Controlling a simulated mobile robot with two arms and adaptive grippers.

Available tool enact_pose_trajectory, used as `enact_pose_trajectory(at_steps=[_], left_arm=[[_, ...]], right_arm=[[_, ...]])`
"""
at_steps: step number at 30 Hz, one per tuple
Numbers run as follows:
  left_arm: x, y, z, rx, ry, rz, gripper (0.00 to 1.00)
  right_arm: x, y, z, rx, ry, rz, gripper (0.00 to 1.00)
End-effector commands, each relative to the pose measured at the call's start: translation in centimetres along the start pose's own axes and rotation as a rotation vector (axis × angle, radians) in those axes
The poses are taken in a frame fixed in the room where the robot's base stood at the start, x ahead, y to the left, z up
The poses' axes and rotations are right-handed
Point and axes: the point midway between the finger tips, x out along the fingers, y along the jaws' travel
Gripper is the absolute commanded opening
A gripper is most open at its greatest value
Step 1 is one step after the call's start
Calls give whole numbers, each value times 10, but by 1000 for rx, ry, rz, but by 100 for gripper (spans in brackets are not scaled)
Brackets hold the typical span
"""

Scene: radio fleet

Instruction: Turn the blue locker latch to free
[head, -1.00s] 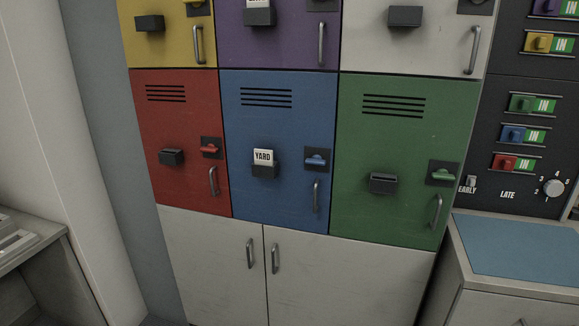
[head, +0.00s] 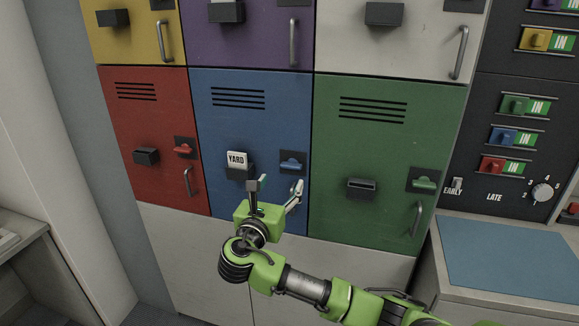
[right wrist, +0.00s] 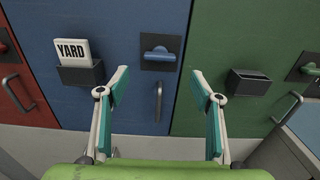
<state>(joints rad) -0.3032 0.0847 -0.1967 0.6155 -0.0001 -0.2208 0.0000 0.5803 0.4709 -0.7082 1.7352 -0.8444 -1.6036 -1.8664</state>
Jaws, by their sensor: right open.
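The blue locker (head: 250,115) is in the middle of the lower row, its door flush with its neighbours. Its blue latch (head: 291,166) lies level on a dark square plate, and it also shows in the right wrist view (right wrist: 158,54). My right gripper (head: 279,182) is open and empty in front of the blue door's lower part. In the right wrist view its fingers (right wrist: 160,73) stand wide apart, with the latch above and between them, beyond the tips. The blue door's handle (right wrist: 158,101) shows between the fingers. My left gripper is not in view.
A YARD card (head: 236,159) stands in a dark holder left of the latch. The red locker (head: 150,115) and green locker (head: 385,140) flank the blue one. A blue-topped counter (head: 495,255) and a dark slider panel (head: 510,130) are at the right.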

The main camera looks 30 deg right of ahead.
Motion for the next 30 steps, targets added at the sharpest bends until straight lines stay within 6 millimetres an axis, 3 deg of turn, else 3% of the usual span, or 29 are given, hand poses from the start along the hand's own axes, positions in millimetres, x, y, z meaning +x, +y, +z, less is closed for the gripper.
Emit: enact_pose_trajectory(at_steps=[6, 12, 18, 26, 30], left_arm=[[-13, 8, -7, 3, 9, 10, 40], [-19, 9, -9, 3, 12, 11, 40], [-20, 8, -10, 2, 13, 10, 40], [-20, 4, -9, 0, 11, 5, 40], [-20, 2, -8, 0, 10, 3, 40]], right_arm=[[48, -1, 2, -2, 1, -3, 60], [78, 0, 1, 1, 2, -1, 60], [89, 0, 0, 3, 2, 0, 60], [90, 0, -1, 3, 3, 1, 60], [90, 0, -1, 3, 3, 1, 26]])
